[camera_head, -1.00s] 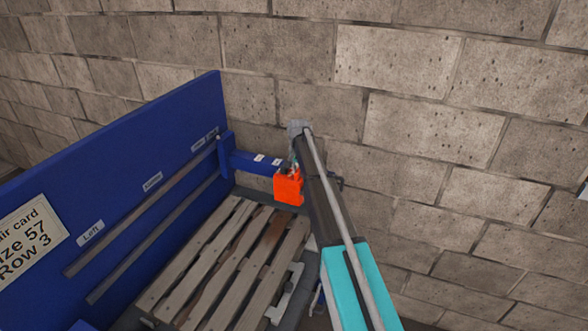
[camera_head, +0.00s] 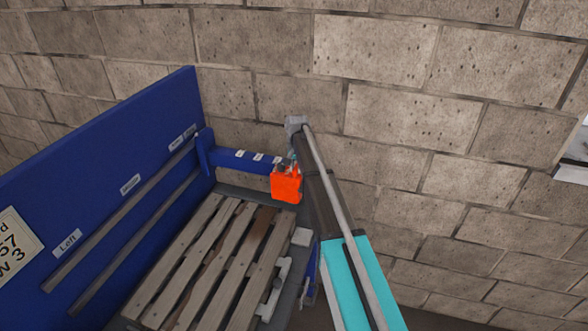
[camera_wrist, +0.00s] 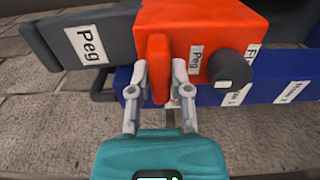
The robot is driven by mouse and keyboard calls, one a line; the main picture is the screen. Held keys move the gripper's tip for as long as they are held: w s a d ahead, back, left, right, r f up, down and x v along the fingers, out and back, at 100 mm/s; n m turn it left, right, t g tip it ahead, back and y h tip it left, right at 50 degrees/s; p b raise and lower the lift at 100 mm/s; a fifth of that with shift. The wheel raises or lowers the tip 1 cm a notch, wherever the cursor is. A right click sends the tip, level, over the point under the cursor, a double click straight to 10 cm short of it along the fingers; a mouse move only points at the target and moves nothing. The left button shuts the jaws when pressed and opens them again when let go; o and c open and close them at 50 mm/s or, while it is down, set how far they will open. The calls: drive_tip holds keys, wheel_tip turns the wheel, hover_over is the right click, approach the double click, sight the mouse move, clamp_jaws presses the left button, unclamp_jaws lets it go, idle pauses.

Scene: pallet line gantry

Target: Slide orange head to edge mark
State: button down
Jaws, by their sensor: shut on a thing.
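The orange head (camera_head: 286,187) sits on a blue beam (camera_head: 228,158) that reaches out from the blue panel. It is near the beam's outer end, with several white labels bare between it and the panel. In the wrist view the orange head (camera_wrist: 215,28) carries a "Peg" label, a black knob and an upright orange handle (camera_wrist: 158,60). My gripper (camera_wrist: 158,78) is shut on this handle, one finger on each side. The labelled blue beam (camera_wrist: 262,92) runs beneath the head. In the head view my arm hides the gripper's jaws. I cannot make out an edge mark.
A tall blue panel (camera_head: 115,165) with two dark rails and small labels stands on the left. A slatted wooden pallet (camera_head: 190,255) lies below the beam. A block wall (camera_head: 390,70) stands close behind. A grey piece labelled "Peg" (camera_wrist: 60,42) adjoins the head.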

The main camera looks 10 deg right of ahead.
drive_tip(key=c, duration=0.6)
unclamp_jaws()
drive_tip(key=shift+s+d, duration=0.15)
drive_tip(key=shift+d, duration=0.25)
drive_tip(key=shift+o, duration=0.2)
drive_tip(key=shift+a, duration=0.15)
drive_tip(key=shift+r, duration=0.15)
